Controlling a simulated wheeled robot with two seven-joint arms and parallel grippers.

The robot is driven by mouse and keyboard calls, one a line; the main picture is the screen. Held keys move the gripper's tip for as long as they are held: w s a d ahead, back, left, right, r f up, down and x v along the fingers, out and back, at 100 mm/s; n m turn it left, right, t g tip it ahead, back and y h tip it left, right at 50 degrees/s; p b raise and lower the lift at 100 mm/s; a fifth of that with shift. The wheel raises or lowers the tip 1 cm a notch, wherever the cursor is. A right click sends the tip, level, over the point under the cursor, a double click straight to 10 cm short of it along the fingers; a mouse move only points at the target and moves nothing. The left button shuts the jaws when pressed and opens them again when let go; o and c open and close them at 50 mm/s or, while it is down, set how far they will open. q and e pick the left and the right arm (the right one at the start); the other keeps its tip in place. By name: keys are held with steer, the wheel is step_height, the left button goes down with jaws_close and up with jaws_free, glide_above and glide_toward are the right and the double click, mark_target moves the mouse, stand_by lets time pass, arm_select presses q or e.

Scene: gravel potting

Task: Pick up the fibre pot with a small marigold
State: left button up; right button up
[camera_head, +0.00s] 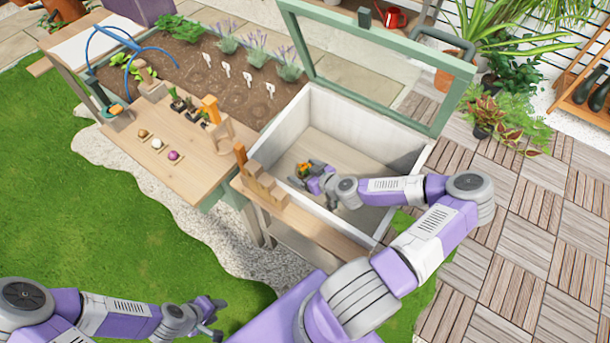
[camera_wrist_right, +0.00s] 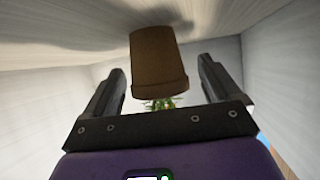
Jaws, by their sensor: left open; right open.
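The fibre pot (camera_wrist_right: 158,60) is brown and tapered, and appears upside down in the right wrist view. Green leaves with a little orange of the marigold (camera_wrist_right: 161,103) show past its rim. In the head view the orange marigold flower (camera_head: 304,169) is inside the white-walled box, and my gripper mostly hides the pot. My right gripper (camera_head: 306,178) is open, with one finger on each side of the pot and visible gaps to both. My left gripper (camera_head: 214,313) is open and empty, low over the grass at the bottom left.
The white box (camera_head: 420,160) has its green-framed lid (camera_head: 455,95) raised behind. Wooden blocks (camera_head: 258,183) stand on the front ledge by its left corner. A potting table (camera_head: 190,170) with small items and a planted bed (camera_head: 232,100) lie left.

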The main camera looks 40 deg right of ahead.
steer(key=c, duration=1.1)
steer(key=shift+c, duration=0.2)
